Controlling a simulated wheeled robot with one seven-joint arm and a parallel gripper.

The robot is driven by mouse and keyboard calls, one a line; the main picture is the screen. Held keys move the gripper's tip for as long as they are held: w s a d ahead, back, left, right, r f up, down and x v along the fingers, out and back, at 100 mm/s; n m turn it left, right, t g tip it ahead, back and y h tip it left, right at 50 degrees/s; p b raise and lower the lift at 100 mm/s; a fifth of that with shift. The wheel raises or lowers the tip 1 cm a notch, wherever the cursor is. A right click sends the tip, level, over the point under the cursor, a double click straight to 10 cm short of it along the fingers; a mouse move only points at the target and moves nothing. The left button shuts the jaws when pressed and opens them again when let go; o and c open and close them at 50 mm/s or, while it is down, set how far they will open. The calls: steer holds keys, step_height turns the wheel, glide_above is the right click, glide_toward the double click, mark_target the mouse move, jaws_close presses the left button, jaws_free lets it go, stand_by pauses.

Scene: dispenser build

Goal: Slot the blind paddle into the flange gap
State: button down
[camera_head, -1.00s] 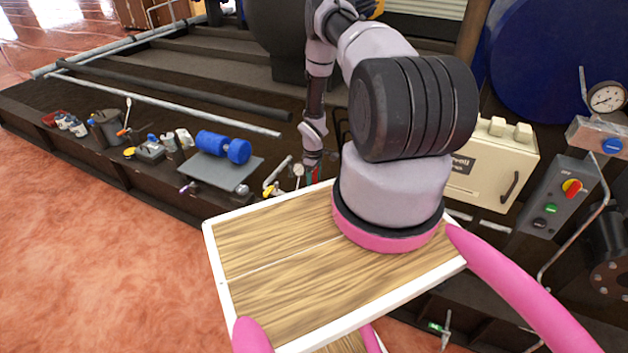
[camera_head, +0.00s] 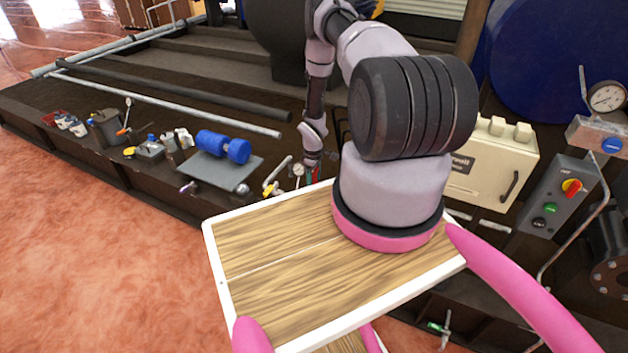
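My gripper (camera_head: 312,171) points down at the bench's front edge, just beyond the wooden board on my body. Its fingers are small and partly hidden behind the board's rim, with small red and green patches beside them. I cannot tell whether they are open or shut, or hold anything. A small pale round piece (camera_head: 298,170) is just left of the gripper; I cannot tell whether it is the blind paddle. I cannot clearly make out the blind paddle or the flange gap. A dark bolted flange (camera_head: 611,279) shows at the far right edge, with no gap visible.
A blue cylinder (camera_head: 222,146) lies on a grey plate (camera_head: 215,173) left of the gripper. A yellow-handled fitting (camera_head: 271,188) is nearby. Long pipes (camera_head: 165,101) run along the dark bench. A cream box (camera_head: 492,168) and a switch panel (camera_head: 556,200) stand on the right.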

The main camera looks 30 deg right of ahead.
steer(key=shift+f, duration=0.15)
steer(key=shift+f, duration=1.5)
steer(key=shift+f, duration=0.4)
steer(key=shift+f, duration=0.5)
steer(key=shift+f, duration=0.25)
steer(key=shift+f, duration=0.3)
steer(key=shift+f, duration=0.4)
steer(key=shift+f, duration=0.35)
steer(key=shift+f, duration=0.1)
